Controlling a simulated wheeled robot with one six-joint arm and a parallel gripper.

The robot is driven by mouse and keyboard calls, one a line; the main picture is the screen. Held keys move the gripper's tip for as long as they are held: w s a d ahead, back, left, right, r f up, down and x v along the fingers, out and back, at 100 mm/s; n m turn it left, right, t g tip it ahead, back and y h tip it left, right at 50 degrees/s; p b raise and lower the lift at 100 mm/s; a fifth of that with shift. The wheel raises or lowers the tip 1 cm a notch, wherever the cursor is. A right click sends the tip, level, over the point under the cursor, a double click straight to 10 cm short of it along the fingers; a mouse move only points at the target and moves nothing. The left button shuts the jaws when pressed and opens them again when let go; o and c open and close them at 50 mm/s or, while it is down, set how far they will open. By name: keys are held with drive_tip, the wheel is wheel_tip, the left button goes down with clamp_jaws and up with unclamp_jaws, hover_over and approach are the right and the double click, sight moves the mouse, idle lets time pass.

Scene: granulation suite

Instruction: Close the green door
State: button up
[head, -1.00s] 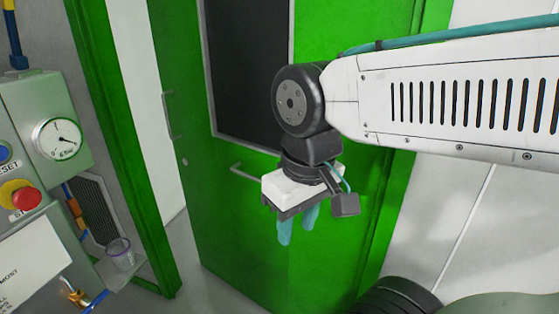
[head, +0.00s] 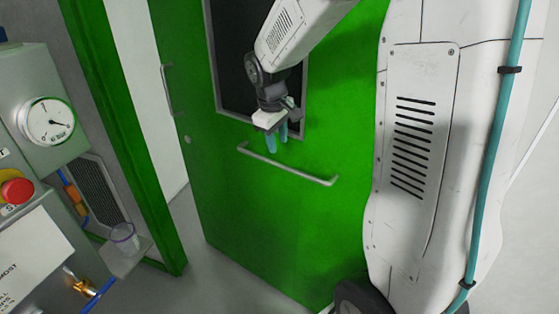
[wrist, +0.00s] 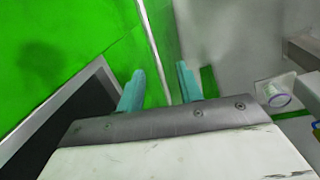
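The green door (head: 225,190) stands ajar, with a gap of pale wall and floor between its left edge and the green frame (head: 110,100). It has a dark window (head: 232,60), a horizontal bar handle (head: 287,167) and a vertical handle (head: 166,90) by its left edge. My gripper (head: 276,145) appears in front of the window's lower edge, above the bar. Its teal fingers are apart and empty. In the wrist view the fingers (wrist: 160,85) point toward the door's edge, with the green door (wrist: 70,45) at left. I cannot tell whether they touch it.
A clear cup (head: 124,238) sits on a small shelf (head: 125,258) beside the frame. Grey floor (head: 190,255) is clear below the door.

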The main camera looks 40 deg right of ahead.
sight(280, 165)
drive_tip(key=d+f, duration=0.1)
drive_tip(key=f, duration=0.2)
drive_tip(key=w+f, duration=0.1)
drive_tip(key=f, duration=0.2)
drive_tip(key=w+d+f, duration=0.1)
drive_tip(key=f, duration=0.2)
drive_tip(key=shift+w+d+f, duration=0.15)
drive_tip(key=shift+d+f, duration=0.05)
drive_tip(key=shift+d, duration=0.1)
